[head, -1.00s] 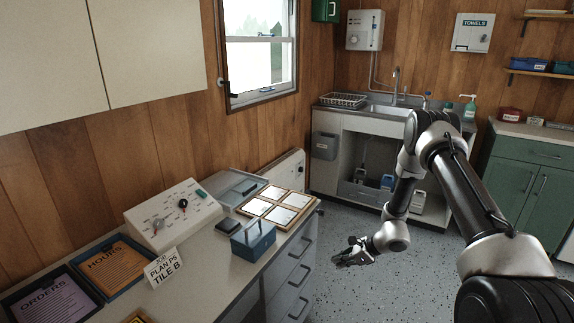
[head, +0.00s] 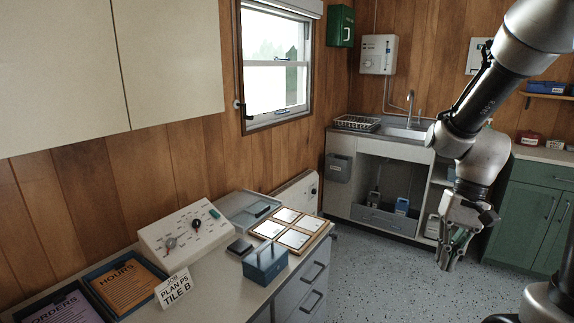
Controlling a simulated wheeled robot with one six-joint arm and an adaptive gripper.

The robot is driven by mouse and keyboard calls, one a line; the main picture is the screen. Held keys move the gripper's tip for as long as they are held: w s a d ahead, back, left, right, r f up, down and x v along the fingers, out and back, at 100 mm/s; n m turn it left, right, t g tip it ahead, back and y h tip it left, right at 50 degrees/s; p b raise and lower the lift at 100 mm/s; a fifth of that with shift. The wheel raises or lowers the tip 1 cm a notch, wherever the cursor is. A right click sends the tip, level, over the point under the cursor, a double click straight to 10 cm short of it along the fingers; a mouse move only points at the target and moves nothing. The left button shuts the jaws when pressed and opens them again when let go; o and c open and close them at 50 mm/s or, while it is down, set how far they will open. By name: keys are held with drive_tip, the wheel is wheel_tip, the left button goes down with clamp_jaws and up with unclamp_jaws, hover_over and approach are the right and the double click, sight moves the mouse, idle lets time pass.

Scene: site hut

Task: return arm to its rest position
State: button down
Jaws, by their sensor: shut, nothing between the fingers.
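My gripper (head: 447,262) hangs at the right of the head view, fingers pointing down. It is shut and empty, in front of the sink unit and the green cabinet. My arm comes in from the upper right and bends down to the gripper. The gripper is well to the right of the counter and touches nothing that I can see.
The sink unit (head: 341,198) and green cabinet (head: 525,215) stand behind. Speckled floor (head: 385,275) is clear.

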drive_tip(key=s+d+r+n+t+h, duration=0.2)
drive_tip(key=s+r+t, duration=0.4)
drive_tip(key=r, duration=0.8)
drive_tip(key=s+n, duration=0.1)
drive_tip(key=s, duration=0.1)
drive_tip(key=shift+s+d+r+h, duration=0.15)
drive_tip(key=shift+s+h, duration=0.15)
drive_tip(key=shift+s, duration=0.1)
drive_tip(key=shift+t, duration=0.3)
